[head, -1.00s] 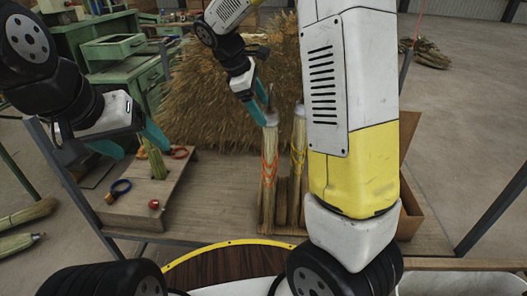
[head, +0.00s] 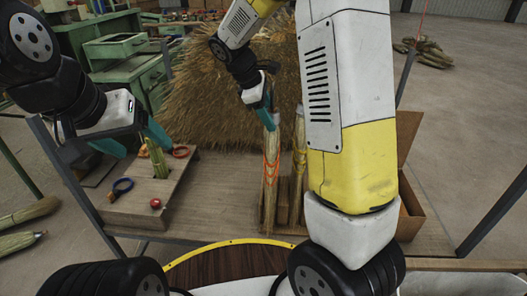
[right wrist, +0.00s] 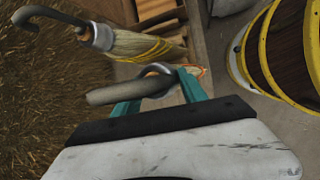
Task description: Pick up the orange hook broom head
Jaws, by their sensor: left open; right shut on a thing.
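The orange hook broom head (head: 270,165), pale bristles wound with orange cord, stands upright on the table in the head view. My right gripper (head: 264,115) is at its top, with its fingers shut on the hook end. In the right wrist view the teal fingers (right wrist: 160,98) sit either side of the grey hook, and a bit of the orange winding (right wrist: 197,71) shows beyond; the rest is hidden. My left gripper (head: 132,142) is open and empty at the left, above a wooden board.
A yellow-wound broom head (head: 299,150) stands close to the right, its hook shown in the right wrist view (right wrist: 75,25). The wooden board (head: 135,205) holds a green-wound bundle (head: 156,160) and tape rolls. A straw pile (head: 220,95) is behind. An open cardboard box (head: 412,200) is at right.

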